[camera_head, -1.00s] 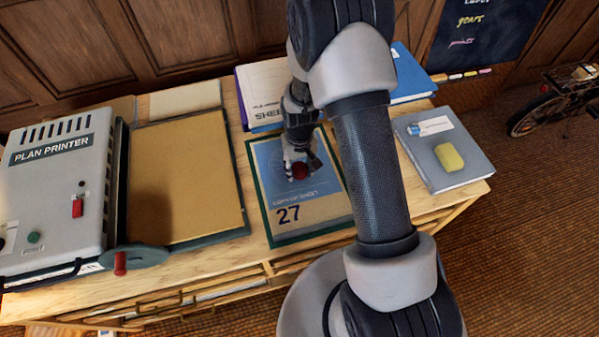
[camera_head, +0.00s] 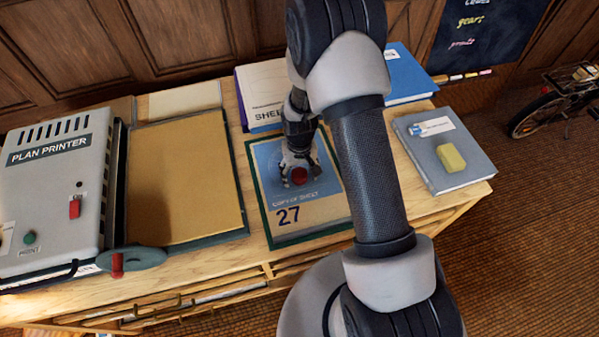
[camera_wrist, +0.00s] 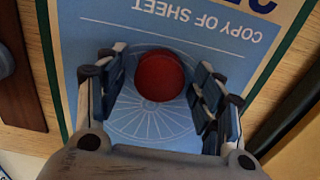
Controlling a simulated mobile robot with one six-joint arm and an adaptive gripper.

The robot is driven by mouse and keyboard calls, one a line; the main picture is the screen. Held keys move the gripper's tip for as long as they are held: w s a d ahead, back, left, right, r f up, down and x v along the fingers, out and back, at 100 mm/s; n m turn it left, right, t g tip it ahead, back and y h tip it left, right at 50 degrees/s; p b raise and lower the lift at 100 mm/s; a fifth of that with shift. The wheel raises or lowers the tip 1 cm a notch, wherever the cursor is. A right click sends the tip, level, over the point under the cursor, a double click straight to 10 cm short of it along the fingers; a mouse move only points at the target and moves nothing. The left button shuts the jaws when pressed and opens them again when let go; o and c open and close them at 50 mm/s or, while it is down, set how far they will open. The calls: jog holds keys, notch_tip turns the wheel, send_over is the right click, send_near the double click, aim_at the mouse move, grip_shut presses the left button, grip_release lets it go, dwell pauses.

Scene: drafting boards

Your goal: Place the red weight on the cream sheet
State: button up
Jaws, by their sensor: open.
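The red weight (camera_head: 299,175) is a round knob standing on the blue part of a printed sheet (camera_head: 315,217) marked "Copy of Sheet 27". My gripper (camera_head: 299,168) is low over that sheet at the weight. In the wrist view, the open fingers stand on either side of the red weight (camera_wrist: 160,76), with blue paper showing between them and it. A large plain tan-cream sheet (camera_head: 185,180) lies on a dark board left of the print, bare on top. My gripper hides part of the print.
The plan printer (camera_head: 55,190) stands at the left, with a red-handled lever (camera_head: 118,265) in front. A grey book with a yellow block (camera_head: 451,158) lies at the right. A white pad (camera_head: 262,88) and a blue book (camera_head: 408,78) are behind my arm.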

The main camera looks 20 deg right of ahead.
notch_tip(320, 180, up, 12)
jog(key=p, duration=0.4)
notch_tip(320, 180, up, 10)
jog(key=t, duration=0.1)
send_over(299, 174)
jog(key=s, duration=0.1)
jog(key=s+r+t, duration=0.3)
jog(key=s+r, duration=1.6)
jog(key=s, duration=0.2)
jog(key=shift+s+d+t, duration=0.15)
jog(key=shift+s+t, duration=0.05)
jog(key=shift+t, duration=0.1)
